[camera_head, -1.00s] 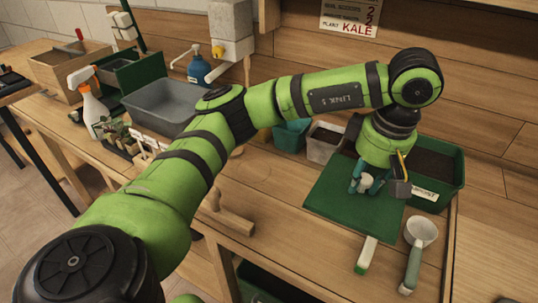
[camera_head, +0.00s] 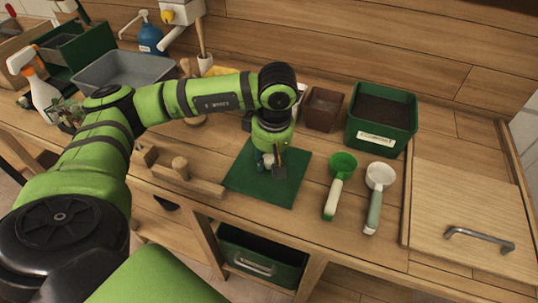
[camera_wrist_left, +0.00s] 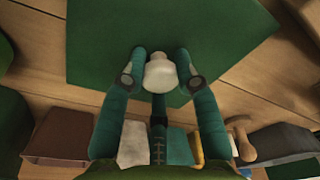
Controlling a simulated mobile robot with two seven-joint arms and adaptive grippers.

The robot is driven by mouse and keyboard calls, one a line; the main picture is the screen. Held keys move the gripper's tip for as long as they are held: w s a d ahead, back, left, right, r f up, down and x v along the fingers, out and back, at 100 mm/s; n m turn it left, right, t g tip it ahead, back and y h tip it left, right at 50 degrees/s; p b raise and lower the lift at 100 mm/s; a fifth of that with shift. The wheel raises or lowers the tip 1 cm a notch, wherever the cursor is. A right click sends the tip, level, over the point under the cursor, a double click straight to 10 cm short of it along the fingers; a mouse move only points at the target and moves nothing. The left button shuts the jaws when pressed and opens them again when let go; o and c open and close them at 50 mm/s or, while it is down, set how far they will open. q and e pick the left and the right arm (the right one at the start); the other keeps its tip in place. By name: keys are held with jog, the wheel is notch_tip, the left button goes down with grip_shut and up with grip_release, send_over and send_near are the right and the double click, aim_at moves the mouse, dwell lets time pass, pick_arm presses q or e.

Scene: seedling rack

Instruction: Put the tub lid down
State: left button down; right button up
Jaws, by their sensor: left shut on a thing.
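The tub lid is a flat green square (camera_head: 243,180) with a pale knob. It lies level over the middle of the bench, left of the scoops; I cannot tell whether it touches the wood. My left gripper (camera_head: 268,162) is above its middle, shut on the knob. In the left wrist view the knob (camera_wrist_left: 160,74) sits between the two teal fingers of the gripper (camera_wrist_left: 160,64), with the lid (camera_wrist_left: 100,40) beyond. The green tub (camera_head: 381,140) stands open at the back right, with dark soil and a white label. My right gripper is not in view.
A green scoop (camera_head: 343,163) and a white scoop (camera_head: 380,177) lie right of the lid. A wooden rack (camera_head: 195,182) is close on its left. A brown pot (camera_head: 323,109) stands behind. A wooden board with a metal handle (camera_head: 470,205) is at the right.

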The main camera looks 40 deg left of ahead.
aim_at(273, 162)
pick_arm(q)
jog(key=shift+f, duration=0.1)
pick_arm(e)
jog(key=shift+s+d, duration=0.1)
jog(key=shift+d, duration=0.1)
pick_arm(q)
jog(key=shift+f, duration=0.1)
jog(key=c, duration=0.9)
grip_release()
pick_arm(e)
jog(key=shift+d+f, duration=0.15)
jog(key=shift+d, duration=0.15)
pick_arm(q)
jog(key=shift+s+d+r+b, duration=0.1)
jog(key=shift+d+r+b, duration=0.15)
jog(key=shift+r, duration=1.8)
jog(key=shift+s+d+r+b, duration=0.1)
jog(key=shift+d+r, duration=0.1)
jog(key=shift+r, duration=1.8)
jog(key=shift+s+d+r+b, duration=0.1)
jog(key=shift+d+r+b, duration=0.15)
jog(key=shift+r, duration=1.8)
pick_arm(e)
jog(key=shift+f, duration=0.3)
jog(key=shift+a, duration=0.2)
